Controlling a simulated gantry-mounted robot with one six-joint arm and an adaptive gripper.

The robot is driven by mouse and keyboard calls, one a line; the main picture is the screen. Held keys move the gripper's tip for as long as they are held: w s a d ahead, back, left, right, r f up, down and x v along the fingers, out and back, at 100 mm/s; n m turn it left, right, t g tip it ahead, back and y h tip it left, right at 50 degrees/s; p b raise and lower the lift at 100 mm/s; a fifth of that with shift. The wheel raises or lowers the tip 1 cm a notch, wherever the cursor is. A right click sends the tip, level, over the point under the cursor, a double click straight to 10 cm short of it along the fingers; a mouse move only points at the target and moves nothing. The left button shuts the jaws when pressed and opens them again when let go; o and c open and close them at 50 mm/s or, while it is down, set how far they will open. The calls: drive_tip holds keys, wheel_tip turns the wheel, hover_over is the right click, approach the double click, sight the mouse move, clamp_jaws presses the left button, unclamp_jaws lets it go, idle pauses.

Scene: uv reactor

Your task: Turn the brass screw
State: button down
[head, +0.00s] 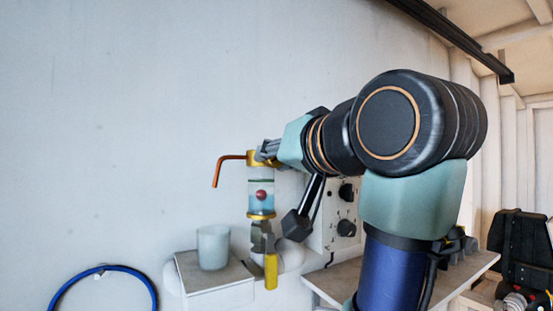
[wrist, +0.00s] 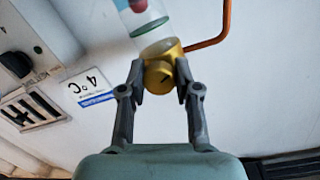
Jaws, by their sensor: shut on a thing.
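The brass screw (wrist: 158,76) sits on the brass cap of the reactor, with a dark slot line on its face. My gripper (wrist: 160,79) has its two fingers closed on either side of the screw in the wrist view. The glass reactor tube (head: 261,194) holds blue liquid and a red ball, between a brass top and a brass bottom ring. In the head view my gripper (head: 266,151) reaches the brass top from the right, and the screw itself is hidden there.
A copper pipe (head: 217,172) bends out left from the brass top. A yellow lever (head: 271,271) hangs below the tube. A white cup (head: 213,247) stands on the ledge at left. A control panel with black knobs (head: 346,228) is behind my arm. A blue hose loop (head: 103,268) hangs at lower left.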

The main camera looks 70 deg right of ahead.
drive_tip(key=shift+n, duration=0.3)
idle(0.4)
drive_tip(key=c, duration=0.8)
unclamp_jaws()
wheel_tip(320, 180, up, 10)
drive_tip(key=shift+f, duration=0.1)
